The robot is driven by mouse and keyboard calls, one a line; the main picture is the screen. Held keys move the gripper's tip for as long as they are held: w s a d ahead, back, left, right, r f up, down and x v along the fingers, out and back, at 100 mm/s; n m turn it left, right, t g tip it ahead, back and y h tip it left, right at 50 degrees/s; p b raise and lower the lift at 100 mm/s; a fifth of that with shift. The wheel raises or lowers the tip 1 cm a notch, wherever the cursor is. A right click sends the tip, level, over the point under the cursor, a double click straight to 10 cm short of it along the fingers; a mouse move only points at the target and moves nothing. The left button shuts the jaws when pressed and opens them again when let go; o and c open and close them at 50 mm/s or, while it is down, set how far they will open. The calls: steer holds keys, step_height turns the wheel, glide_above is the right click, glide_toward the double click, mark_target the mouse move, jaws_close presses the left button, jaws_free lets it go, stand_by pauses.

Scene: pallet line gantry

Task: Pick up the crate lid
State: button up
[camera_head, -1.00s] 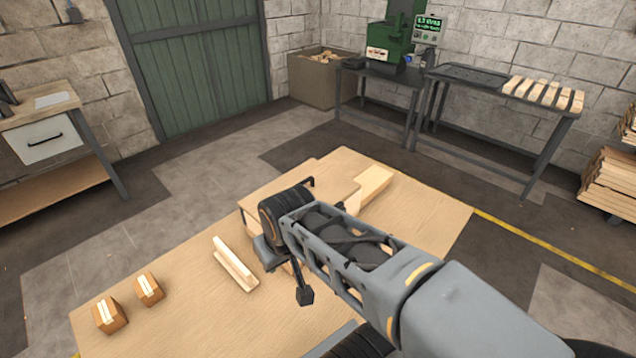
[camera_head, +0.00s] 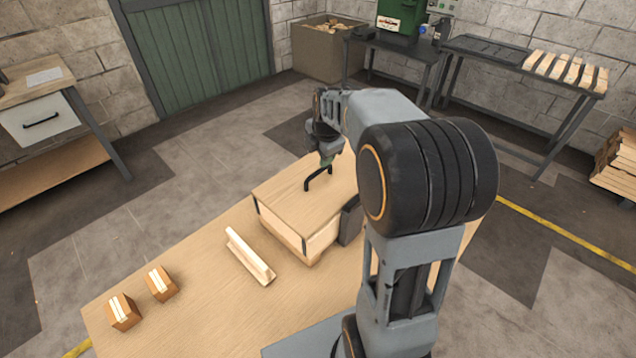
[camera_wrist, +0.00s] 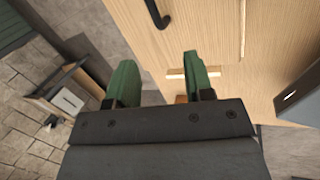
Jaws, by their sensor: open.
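The crate lid (camera_head: 288,190) is a flat light-wood panel on top of the wooden crate (camera_head: 322,240) on the table. A black bar handle (camera_head: 317,178) stands up from it. My gripper (camera_head: 326,160) is just beyond and above the handle in the head view, partly hidden by my arm. In the wrist view my gripper (camera_wrist: 158,80) has its two green fingers apart with nothing between them. The handle (camera_wrist: 157,14) shows at the top edge, ahead of the fingers on the lid (camera_wrist: 205,25).
On the table (camera_head: 205,285) lie a pale wood strip (camera_head: 250,257) and two small brown blocks (camera_head: 124,311) with pale tops. A dark plate (camera_head: 351,220) stands at the crate's right side. A side bench (camera_head: 575,80) is at the back right.

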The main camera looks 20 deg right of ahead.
steer(key=w+d+f+n, duration=0.2)
steer(key=n, duration=0.1)
glide_above(319, 171)
steer(key=s, duration=0.2)
steer(key=f, duration=0.6)
steer(key=shift+w+a, duration=0.1)
steer(key=shift+a, duration=0.1)
steer(key=shift+p+x, duration=0.85)
steer(key=shift+x, duration=2.35)
steer(key=shift+d, duration=0.15)
steer(key=shift+c, duration=0.3)
jaws_close()
steer(key=shift+r, duration=0.1)
